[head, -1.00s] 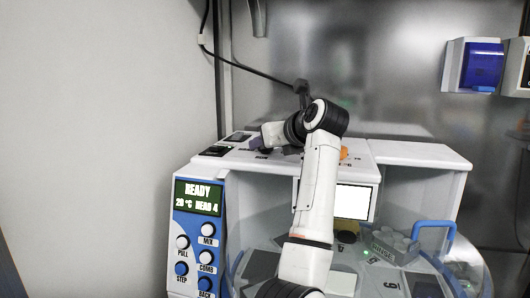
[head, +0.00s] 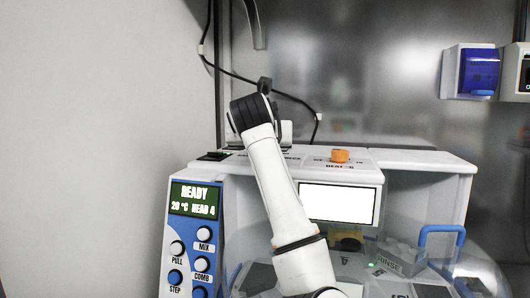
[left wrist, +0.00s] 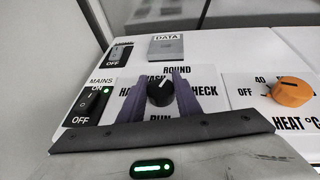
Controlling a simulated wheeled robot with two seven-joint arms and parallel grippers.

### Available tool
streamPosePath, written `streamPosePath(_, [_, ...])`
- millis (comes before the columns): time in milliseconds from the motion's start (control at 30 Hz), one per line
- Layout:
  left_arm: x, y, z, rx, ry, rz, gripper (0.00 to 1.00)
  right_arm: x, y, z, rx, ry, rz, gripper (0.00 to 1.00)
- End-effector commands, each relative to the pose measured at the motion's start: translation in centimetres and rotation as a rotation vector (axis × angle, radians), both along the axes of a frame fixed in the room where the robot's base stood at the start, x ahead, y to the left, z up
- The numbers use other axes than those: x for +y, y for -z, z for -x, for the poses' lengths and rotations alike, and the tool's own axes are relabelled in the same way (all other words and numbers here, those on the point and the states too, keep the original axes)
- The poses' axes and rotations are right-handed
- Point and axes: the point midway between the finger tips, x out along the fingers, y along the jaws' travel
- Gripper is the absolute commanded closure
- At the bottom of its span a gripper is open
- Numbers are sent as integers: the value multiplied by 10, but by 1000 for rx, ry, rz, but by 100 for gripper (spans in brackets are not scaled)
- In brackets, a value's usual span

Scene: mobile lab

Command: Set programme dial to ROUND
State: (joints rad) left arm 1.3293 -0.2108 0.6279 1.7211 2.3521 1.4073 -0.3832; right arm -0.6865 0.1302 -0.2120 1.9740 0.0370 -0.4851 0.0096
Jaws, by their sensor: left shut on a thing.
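The programme dial (left wrist: 160,92) is a small black round knob on a white label plate in the left wrist view. ROUND is printed above it, CHECK to its right and RUN below; words on its left are partly covered. My left gripper (left wrist: 161,74) has its two purple fingers on either side of the dial, shut on it. A pale mark shows on the dial, but I cannot tell exactly which word it points to. In the head view my left arm hides the dial and fingers. My right gripper is not in view.
An orange heat knob (left wrist: 291,92) sits right of the dial; it also shows in the head view (head: 340,156). A mains switch (left wrist: 92,104) with a green light is at the left. A grey DATA block (left wrist: 166,46) lies behind. The display (head: 195,199) reads READY.

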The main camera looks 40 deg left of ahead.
Motion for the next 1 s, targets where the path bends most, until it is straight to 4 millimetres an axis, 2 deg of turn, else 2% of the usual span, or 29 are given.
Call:
streamPosePath(400, [0, 0, 0, 2, 7, -1, 92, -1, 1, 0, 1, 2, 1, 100])
streamPosePath(433, [0, 0, 0, 2, 7, -1, 66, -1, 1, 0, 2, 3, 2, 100])
streamPosePath(533, [0, 0, 0, 2, 6, -1, 51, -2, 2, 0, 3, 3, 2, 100])
streamPosePath(867, [-1, -1, 2, 0, 6, -1, 51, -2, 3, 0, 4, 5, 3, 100])
streamPosePath(1000, [-11, -7, 13, -2, 8, -2, 51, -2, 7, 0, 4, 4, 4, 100])
